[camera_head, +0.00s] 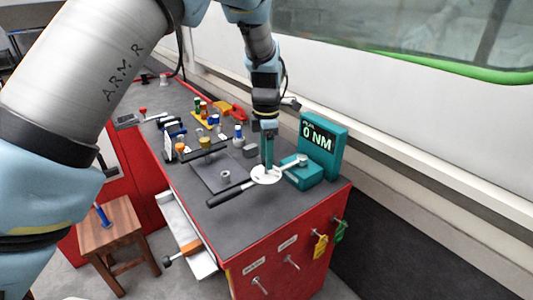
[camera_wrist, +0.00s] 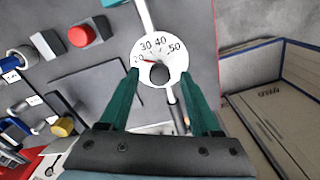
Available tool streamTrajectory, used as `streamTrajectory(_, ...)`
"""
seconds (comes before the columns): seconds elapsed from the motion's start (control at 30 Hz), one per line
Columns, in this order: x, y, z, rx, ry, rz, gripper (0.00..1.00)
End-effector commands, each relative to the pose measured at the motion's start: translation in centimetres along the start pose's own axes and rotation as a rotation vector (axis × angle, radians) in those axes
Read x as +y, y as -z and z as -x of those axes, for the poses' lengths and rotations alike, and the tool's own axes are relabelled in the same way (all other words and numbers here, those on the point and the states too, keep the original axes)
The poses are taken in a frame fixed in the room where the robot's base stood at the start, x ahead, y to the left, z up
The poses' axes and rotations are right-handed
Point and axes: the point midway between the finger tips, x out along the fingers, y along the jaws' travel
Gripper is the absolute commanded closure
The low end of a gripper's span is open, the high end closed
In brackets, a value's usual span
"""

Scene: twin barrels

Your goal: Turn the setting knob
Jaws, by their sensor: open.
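The setting knob (camera_wrist: 159,75) is a small dark round knob in the middle of a white dial (camera_wrist: 176,48) marked 20, 30, 40 and 50. A red pointer shows near the 20 to 30 marks. The dial sits on a wrench lying on the grey bench top; in the head view its black handle (camera_head: 231,194) points to the lower left. My gripper (camera_wrist: 160,73) is open, with one green finger on each side of the knob. I cannot tell whether the fingers touch it. In the head view my gripper (camera_head: 267,168) points down over the dial and hides the knob.
A teal tester (camera_head: 324,145) reading 0 NM stands right behind the wrench. A rack (camera_head: 205,148) with several coloured pieces stands to the left. A red round piece (camera_wrist: 86,35) shows in the wrist view. The red cabinet's front edge is close to the handle.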

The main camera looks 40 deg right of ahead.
Motion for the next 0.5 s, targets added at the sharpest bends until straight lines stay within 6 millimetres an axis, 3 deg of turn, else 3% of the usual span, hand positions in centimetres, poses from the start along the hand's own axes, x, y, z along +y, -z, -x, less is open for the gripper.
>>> streamTrajectory(0.33,0.03,0.02,-0.47,-0.001,-0.001,0.000,0.36)
streamTrajectory(0.5,0.02,0.03,-0.45,0.000,-0.001,0.000,0.54)
